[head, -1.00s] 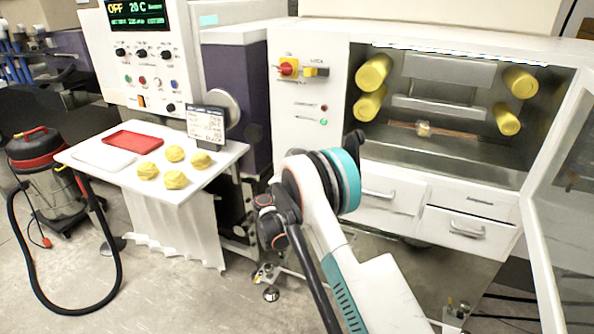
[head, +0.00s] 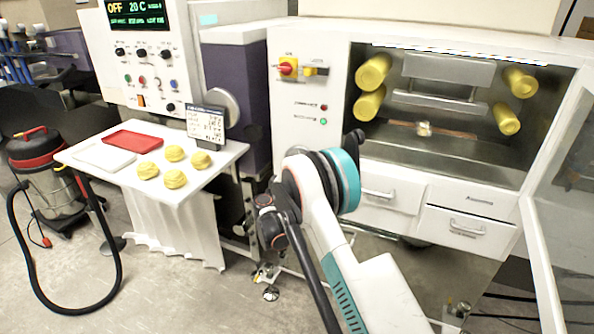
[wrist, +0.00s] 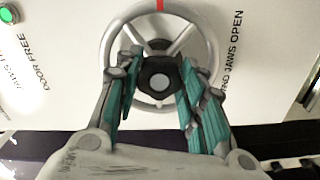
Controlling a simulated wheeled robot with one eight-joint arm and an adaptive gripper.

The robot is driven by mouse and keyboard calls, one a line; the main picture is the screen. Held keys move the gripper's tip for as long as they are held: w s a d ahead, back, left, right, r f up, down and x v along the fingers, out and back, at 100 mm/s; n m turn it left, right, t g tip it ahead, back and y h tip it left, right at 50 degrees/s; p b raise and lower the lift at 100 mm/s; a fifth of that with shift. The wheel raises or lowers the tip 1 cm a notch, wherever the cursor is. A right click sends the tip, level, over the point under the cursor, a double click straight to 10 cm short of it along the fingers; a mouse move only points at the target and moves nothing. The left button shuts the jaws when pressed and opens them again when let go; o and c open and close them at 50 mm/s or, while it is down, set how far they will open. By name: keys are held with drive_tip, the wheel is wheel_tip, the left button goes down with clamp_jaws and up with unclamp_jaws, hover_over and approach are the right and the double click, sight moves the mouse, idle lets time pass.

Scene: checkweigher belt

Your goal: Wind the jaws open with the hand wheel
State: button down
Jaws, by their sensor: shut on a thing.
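The hand wheel (wrist: 205,50) is a grey metal ring with spokes and a dark hub on a white panel, seen in the wrist view. A red mark shows at the top of its rim. My gripper (wrist: 158,80) has its teal-padded fingers on either side of the dark hub and is shut on it. In the head view my arm hides the gripper, and I cannot make out the wheel there. Inside the open cabinet are grey plates, upper (head: 448,69) and lower (head: 440,106), between yellow rollers (head: 373,72); I cannot tell whether these plates are the jaws.
Lettering ending "JAWS OPEN" runs right of the wheel; a green lamp (wrist: 8,14) is at left. The cabinet's glazed door (head: 570,190) stands open at right. Drawers (head: 468,228) sit below. A white table (head: 215,165) at left holds a red tray and several yellow lumps.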

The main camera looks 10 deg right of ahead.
idle(0.3)
drive_tip(key=c, duration=1)
unclamp_jaws()
drive_tip(key=shift+c, duration=0.2)
drive_tip(key=shift+s+a, duration=0.1)
drive_tip(key=v, duration=1.1)
drive_tip(key=shift+s+a, duration=0.15)
drive_tip(key=shift+s, duration=0.2)
